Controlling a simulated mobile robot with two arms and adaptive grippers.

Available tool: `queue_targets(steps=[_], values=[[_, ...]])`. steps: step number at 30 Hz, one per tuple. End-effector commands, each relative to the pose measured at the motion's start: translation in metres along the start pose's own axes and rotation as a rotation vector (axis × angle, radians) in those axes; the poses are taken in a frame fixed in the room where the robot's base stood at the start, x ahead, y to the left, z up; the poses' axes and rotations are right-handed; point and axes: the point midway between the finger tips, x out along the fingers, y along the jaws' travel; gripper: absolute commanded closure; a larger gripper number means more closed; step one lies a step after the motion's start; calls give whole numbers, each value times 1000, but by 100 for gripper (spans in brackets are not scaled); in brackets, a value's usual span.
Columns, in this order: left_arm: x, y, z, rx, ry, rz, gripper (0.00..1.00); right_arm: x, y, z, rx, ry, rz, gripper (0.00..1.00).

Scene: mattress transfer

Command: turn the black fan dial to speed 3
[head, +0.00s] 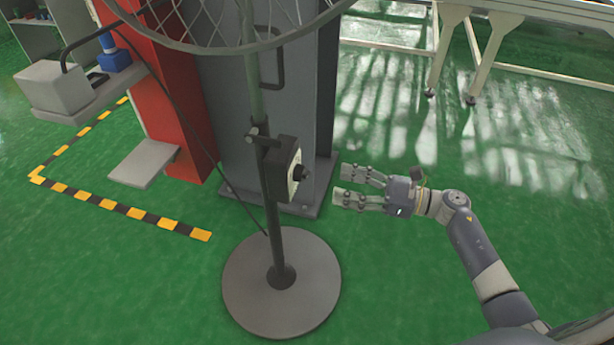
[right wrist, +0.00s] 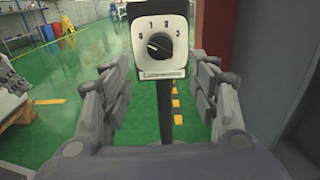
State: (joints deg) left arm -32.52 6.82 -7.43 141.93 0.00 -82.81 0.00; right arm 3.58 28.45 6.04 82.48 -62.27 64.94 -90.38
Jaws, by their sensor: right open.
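The fan's black dial (right wrist: 159,45) sits on a white plate with the numbers 0 to 3 around it. The dial's light mark points to the upper left, near the 0 or 1; I cannot tell exactly. In the head view the dial (head: 300,173) sticks out from the dark control box (head: 282,165) on the fan's pole. My right gripper (head: 338,186) is open and empty, to the right of the dial and apart from it. In the right wrist view its fingers (right wrist: 165,92) stand on both sides below the dial. My left gripper is not in view.
The fan's round base (head: 250,290) stands on the green floor, with its wire cage (head: 215,25) above. A grey and red machine (head: 175,90) stands behind the pole. A light table frame (head: 440,40) is at the upper right. The floor at right is clear.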

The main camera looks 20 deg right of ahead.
Motion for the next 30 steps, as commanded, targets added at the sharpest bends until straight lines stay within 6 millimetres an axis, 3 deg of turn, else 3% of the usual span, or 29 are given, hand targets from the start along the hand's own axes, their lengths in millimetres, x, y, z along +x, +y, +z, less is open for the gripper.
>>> queue_targets(steps=[12, 18, 26, 27, 30], values=[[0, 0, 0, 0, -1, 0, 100, 76, 0, 1, 4, -5, -1, 45], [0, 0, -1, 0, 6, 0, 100, 91, 0, 1, 5, -3, -2, 45], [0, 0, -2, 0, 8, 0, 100, 92, 0, 1, 4, -2, -2, 45], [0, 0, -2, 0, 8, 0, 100, 92, 0, 1, 4, -2, -2, 47], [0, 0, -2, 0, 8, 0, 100, 92, 0, 1, 4, -2, -2, 70]])
